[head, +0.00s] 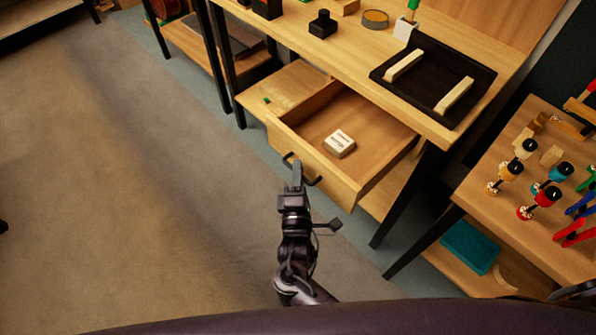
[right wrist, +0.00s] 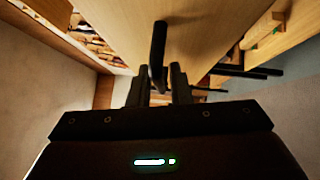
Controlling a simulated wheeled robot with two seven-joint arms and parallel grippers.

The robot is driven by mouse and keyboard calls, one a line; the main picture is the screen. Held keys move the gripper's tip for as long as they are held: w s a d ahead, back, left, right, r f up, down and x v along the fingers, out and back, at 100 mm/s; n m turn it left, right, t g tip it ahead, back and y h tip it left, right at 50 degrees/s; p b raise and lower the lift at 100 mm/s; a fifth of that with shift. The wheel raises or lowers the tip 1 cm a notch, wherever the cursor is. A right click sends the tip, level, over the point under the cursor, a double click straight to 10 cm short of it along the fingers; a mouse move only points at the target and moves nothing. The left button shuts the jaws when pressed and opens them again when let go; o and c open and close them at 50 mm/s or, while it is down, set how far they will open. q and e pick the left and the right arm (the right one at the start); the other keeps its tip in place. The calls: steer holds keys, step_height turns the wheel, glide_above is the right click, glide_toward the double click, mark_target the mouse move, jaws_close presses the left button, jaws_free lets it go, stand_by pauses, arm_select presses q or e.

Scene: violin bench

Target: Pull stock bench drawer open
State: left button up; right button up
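The stock bench drawer (head: 312,168) stands pulled out from under the bench top, its inside showing. A pale block with dark markings (head: 339,144) lies in it. The dark bar handle (head: 315,182) is on the drawer's front. My right gripper (head: 297,168) is at the handle, reaching up from below in the head view. The fingertips partly hide the handle's middle. My left gripper is not in view.
The bench top (head: 345,52) holds a black tray (head: 425,84) with two pale bars. The floor (head: 120,190) at left is clear.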

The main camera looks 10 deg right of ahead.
steer(key=s+f, duration=0.1)
steer(key=s, duration=0.6)
steer(key=shift+s+a, duration=0.25)
steer(key=shift+a, duration=0.2)
steer(key=shift+f, duration=0.15)
steer(key=s+d+f+m+g+y, duration=0.1)
steer(key=s+d+f+m+g, duration=0.15)
steer(key=f, duration=0.65)
steer(key=s+d+f+m+g, duration=0.2)
steer(key=d+f+g, duration=0.15)
steer(key=f, duration=0.45)
steer(key=s+d+f+m+g+y, duration=0.1)
steer(key=s+d+f+m+g, duration=0.15)
steer(key=f, duration=0.65)
steer(key=s+d+f+m+g, duration=0.3)
steer(key=s+f, duration=0.1)
steer(key=s, duration=0.4)
steer(key=s+d+f+m+g+p, duration=0.1)
steer(key=s+d+f+m+g, duration=0.2)
steer(key=s, duration=0.5)
steer(key=s+d+f+m+g, duration=0.2)
steer(key=s+d+f+g, duration=0.1)
steer(key=s+d+f, duration=0.2)
steer(key=s+f, duration=0.2)
steer(key=s, duration=0.1)
steer(key=shift+m+g, duration=0.35)
steer(key=shift+m, duration=0.05)
